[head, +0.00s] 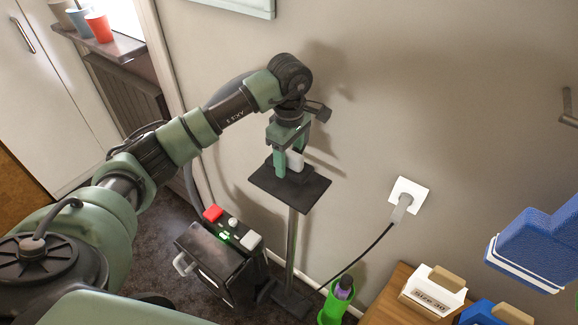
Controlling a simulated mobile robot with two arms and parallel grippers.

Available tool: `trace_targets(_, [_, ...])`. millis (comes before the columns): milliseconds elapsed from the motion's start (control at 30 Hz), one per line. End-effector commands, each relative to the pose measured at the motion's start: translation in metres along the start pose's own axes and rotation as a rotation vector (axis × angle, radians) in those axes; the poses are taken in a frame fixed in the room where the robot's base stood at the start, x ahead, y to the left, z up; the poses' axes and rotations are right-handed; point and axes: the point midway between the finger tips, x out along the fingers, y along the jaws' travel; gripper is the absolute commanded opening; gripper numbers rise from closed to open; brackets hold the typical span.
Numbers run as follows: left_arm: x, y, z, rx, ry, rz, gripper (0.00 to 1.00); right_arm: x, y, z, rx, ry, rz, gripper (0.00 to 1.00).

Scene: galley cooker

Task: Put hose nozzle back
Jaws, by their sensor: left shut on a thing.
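My left gripper (289,165) points down over a small black plate on a pole stand (316,189). Its green fingers are shut on a small pale grey piece (296,159), which is mostly hidden by the fingers. The piece is at or just above the plate; I cannot tell whether it touches. I cannot tell for sure that this piece is the hose nozzle. A grey hose (189,187) rises behind my arm from near a dark floor machine (215,262) with red and white buttons and a green light. My right gripper is not in view.
A wall socket (408,193) holds a plug with a black cable running down left. A green holder (334,304) stands by a wooden surface (385,298) with a white "Size 30" box (432,291). A blue object (540,243) is at right. Cups (99,27) stand on the sill.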

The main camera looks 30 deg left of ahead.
Motion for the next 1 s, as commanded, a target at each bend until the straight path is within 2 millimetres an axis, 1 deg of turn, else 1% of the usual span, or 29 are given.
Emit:
trace_targets(67, [0.005, 0.0, 0.0, -0.001, 0.0, 0.0, 0.16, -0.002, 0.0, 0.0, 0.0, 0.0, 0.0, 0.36])
trace_targets(300, [0.036, 0.0, 0.001, 0.0, -0.001, -0.001, 0.16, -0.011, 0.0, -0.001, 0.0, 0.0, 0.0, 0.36])
trace_targets(533, [0.038, 0.0, 0.0, 0.001, 0.0, 0.002, 0.16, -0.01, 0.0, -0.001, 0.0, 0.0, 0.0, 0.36])
trace_targets(667, [0.042, 0.0, 0.0, 0.0, 0.001, 0.002, 0.16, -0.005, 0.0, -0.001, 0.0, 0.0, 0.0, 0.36])
trace_targets(700, [0.042, 0.0, 0.0, 0.0, 0.001, 0.001, 0.57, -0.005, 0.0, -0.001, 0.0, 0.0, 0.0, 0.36])
trace_targets(767, [0.041, 0.0, 0.0, 0.0, 0.0, 0.001, 0.74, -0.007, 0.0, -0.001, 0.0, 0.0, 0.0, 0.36])
trace_targets(800, [0.041, 0.0, 0.0, 0.0, 0.0, 0.001, 0.76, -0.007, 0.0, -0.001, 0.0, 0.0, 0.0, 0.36])
trace_targets(1000, [0.041, 0.0, 0.0, 0.0, 0.0, 0.001, 0.76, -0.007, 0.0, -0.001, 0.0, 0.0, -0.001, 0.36])
